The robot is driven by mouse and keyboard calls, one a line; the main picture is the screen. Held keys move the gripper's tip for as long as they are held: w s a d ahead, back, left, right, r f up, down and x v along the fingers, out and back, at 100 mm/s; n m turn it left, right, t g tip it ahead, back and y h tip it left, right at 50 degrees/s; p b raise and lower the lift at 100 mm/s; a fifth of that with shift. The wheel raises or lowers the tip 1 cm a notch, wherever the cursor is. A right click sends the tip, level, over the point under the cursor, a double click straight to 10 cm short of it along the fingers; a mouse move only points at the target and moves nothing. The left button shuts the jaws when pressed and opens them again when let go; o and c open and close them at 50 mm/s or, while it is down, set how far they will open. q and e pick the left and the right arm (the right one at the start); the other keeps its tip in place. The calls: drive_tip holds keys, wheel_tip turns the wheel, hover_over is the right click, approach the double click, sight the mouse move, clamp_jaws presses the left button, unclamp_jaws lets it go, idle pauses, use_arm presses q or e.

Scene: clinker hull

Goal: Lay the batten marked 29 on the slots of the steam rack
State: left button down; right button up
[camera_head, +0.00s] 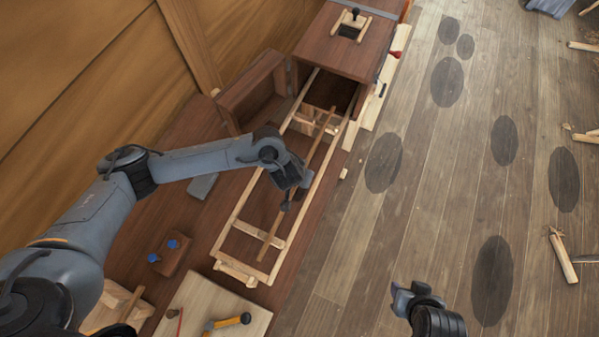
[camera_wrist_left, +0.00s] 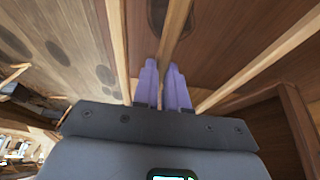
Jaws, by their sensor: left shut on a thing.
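A long thin tan batten (camera_head: 318,143) lies lengthwise between the pale side rails of the steam rack (camera_head: 232,222), in front of the open wooden box. No number can be read on it. My left gripper (camera_head: 287,203) is shut on the batten around its middle. In the left wrist view the batten (camera_wrist_left: 174,35) runs between the two purple fingers of that gripper (camera_wrist_left: 163,82). The batten's near end is over the rack's near crossbar; I cannot tell whether it touches the slots. My right gripper (camera_head: 402,298) hangs over the floor, apart from the rack; its finger opening is unclear.
The steam box (camera_head: 345,50) stands open at the rack's far end. On the bench are a brown block with blue knobs (camera_head: 172,257), a grey block (camera_head: 203,186) and a yellow-handled hammer (camera_head: 228,323) on a pale board.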

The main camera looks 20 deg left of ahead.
use_arm(q)
drive_tip(key=c, duration=1.1)
unclamp_jaws()
